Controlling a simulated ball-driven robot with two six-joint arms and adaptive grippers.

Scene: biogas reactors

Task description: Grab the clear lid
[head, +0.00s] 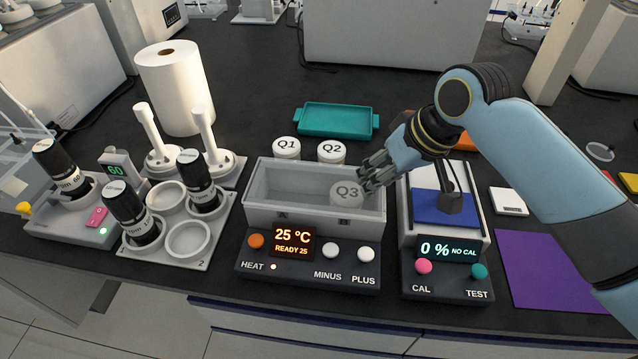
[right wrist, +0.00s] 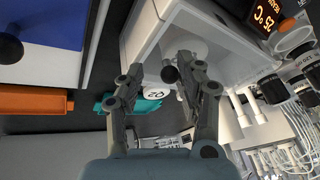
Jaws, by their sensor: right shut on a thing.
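The clear lid (head: 290,183) is a see-through pane over the grey bath (head: 262,217), hard to make out against it. A white Q3 jar (head: 347,192) shows greyed inside the bath. My right gripper (head: 368,177) is at the bath's right end, above Q3. In the right wrist view, a dark round knob (right wrist: 168,74) sits between its fingers, which are shut on it. The knob appears to be the lid's. In the head view the fingers hide it. Whether the lid is raised off the rim I cannot tell. My left gripper is out of view.
White jars Q1 (head: 286,147) and Q2 (head: 331,152) stand behind the bath, with a teal tray (head: 337,120) farther back. A device with a blue plate (head: 437,208) is close on the right. A rack (head: 140,254) with black-capped bottles is on the left.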

